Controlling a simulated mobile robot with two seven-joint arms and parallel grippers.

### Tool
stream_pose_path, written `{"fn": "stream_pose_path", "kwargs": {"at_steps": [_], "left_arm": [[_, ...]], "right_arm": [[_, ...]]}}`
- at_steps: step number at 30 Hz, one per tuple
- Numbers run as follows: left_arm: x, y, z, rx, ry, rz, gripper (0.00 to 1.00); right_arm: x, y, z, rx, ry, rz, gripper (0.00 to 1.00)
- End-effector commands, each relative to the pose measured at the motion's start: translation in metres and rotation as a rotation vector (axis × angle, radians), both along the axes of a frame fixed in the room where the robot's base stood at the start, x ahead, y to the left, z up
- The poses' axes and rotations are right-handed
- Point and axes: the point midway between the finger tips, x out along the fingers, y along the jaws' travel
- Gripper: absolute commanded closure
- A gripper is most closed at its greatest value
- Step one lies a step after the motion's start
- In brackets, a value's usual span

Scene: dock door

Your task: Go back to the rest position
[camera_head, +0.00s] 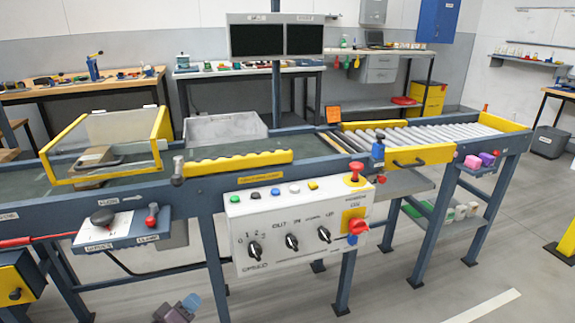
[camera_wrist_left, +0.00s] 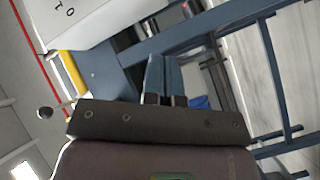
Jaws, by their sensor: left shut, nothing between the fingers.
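My left gripper (camera_head: 191,301) shows at the bottom of the head view, low in front of the conveyor bench (camera_head: 212,194) and apart from it. In the left wrist view its two blue-grey fingers (camera_wrist_left: 164,80) lie together with nothing between them. My right gripper is in neither view. The white control panel (camera_head: 290,222) with knobs, coloured buttons and a red emergency button (camera_head: 355,170) is above and to the right of my left gripper.
A lever box (camera_head: 120,228) juts from the bench at the left, above my left gripper. A yellow-framed clear guard (camera_head: 110,140) and a grey bin (camera_head: 225,128) stand on the bench. The grey floor (camera_head: 400,302) at the lower right is mostly clear.

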Motion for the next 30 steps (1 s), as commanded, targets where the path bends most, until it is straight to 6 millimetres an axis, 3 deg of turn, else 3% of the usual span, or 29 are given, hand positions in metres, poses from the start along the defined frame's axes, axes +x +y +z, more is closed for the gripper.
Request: {"fn": "stream_pose_path", "kwargs": {"at_steps": [1, 11, 16, 23, 30], "left_arm": [[-0.018, -0.003, -0.013, 0.023, 0.019, -0.013, 1.0], [-0.107, 0.004, -0.04, 0.264, 0.035, -0.096, 1.0], [-0.177, 0.011, -0.05, 0.453, 0.043, -0.164, 1.0], [-0.269, 0.024, -0.045, 0.73, 0.047, -0.264, 1.0], [-0.354, 0.039, -0.02, 1.019, 0.049, -0.373, 1.0]], "right_arm": [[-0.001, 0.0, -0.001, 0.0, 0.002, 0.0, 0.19], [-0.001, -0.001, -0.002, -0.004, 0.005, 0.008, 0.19], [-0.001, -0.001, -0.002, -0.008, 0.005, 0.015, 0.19], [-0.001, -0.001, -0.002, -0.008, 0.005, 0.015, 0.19], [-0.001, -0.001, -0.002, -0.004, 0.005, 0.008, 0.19]]}}
